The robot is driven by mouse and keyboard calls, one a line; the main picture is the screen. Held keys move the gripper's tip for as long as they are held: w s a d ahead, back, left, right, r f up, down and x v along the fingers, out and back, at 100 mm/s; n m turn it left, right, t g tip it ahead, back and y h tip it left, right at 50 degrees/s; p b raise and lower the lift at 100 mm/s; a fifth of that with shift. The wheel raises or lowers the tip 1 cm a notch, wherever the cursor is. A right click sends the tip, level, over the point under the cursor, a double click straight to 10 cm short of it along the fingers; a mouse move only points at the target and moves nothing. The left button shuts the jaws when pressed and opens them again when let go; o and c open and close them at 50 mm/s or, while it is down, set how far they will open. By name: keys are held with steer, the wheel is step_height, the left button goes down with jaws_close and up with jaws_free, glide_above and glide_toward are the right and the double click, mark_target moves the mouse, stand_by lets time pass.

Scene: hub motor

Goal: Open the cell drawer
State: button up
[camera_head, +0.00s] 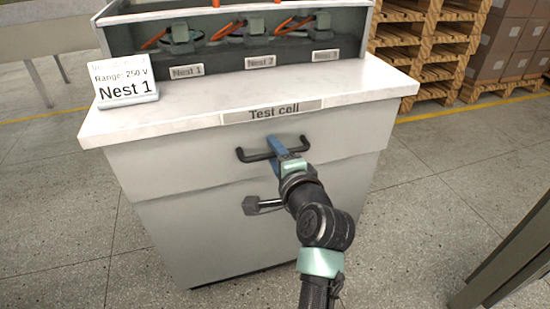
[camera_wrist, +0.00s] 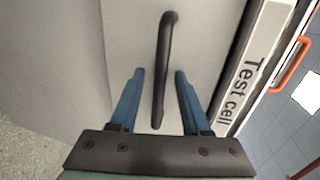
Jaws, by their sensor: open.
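The cell drawer (camera_head: 190,163) is the light grey front panel under the counter marked "Test cell", and it looks closed. Its dark bar handle (camera_head: 247,155) runs across the upper part of the panel. My gripper (camera_head: 275,146) is at the handle, with its blue fingers pointing at the drawer front. In the wrist view the handle (camera_wrist: 167,60) stands between the two open blue fingers of my gripper (camera_wrist: 160,82), with a gap visible on both sides. In the head view my gripper hides the middle of the handle.
A white counter top (camera_head: 180,107) overhangs the drawer, with a "Nest 1" sign (camera_head: 124,82) on its left. Three labelled nests with orange cables stand at the back. Pallets (camera_head: 425,45) and boxes stand behind right. The floor around the cell is largely clear.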

steer(key=shift+c, duration=0.2)
jaws_close()
stand_by(1.3)
